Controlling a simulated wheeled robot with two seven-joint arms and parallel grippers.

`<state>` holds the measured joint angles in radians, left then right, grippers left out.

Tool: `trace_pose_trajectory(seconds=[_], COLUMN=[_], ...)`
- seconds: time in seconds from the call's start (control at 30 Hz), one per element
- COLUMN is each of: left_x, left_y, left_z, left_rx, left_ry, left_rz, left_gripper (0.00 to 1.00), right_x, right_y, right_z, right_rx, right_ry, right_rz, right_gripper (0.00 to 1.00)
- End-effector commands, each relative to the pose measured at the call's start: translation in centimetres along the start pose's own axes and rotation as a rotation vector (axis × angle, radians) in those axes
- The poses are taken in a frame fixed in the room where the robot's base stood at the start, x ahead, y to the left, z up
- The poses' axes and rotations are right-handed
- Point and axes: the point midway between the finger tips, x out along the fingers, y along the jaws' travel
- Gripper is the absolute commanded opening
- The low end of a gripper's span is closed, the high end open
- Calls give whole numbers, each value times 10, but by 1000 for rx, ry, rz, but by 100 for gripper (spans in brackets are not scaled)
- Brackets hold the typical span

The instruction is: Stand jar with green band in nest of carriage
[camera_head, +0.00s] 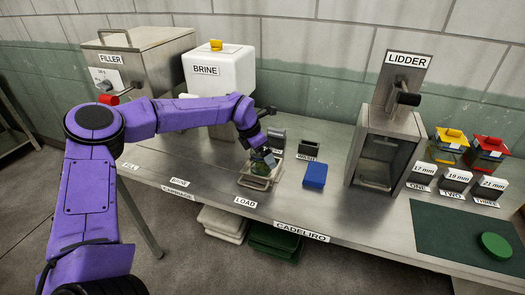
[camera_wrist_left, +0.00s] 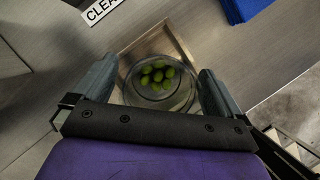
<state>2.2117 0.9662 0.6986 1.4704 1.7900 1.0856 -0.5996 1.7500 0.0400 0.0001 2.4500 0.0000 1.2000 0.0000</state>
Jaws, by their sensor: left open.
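A round glass jar with several green olives in it (camera_wrist_left: 155,78) stands between the fingers of my left gripper (camera_wrist_left: 158,92) in the left wrist view. The fingers are open, one on each side of the jar with a small gap. The jar sits inside the square metal frame of the carriage (camera_wrist_left: 178,42). In the head view my left gripper (camera_head: 262,160) is low over the carriage (camera_head: 256,183), at the LOAD label, and largely covers the jar. I cannot make out the jar's band clearly. My right gripper is not in view.
A blue cloth (camera_head: 315,175) lies right of the carriage, and small dark holders (camera_head: 307,149) stand behind it. The lidder (camera_head: 384,145) stands further right. A green disc (camera_head: 495,245) lies on a green mat (camera_head: 450,232). The FILLER (camera_head: 150,58) and BRINE (camera_head: 222,78) units stand at the back left.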

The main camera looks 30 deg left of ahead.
Motion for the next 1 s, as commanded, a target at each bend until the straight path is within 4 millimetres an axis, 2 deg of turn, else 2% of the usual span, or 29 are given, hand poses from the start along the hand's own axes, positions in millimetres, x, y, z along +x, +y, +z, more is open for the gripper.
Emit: trace_pose_trajectory(seconds=[0.03, 0.17, 0.4, 0.53, 0.7, 1.0], left_x=[-5, -23, -85, -109, -122, -123], left_y=[0, 1, 0, 0, 0, 0], left_z=[2, 2, 1, 1, 1, 1], left_rx=[1, -1, -1, 0, 1, 1], left_ry=[-1, -7, -6, -3, 0, 0], left_rz=[1, 2, 2, 2, 0, 0], left_gripper=[100, 100, 100, 100, 100, 100], right_x=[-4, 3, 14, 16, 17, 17], right_y=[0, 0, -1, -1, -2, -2], right_z=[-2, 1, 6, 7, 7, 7], right_rx=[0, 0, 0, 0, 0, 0], right_ry=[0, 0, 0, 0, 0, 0], right_rz=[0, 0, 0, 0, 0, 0], right_gripper=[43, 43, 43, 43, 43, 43])
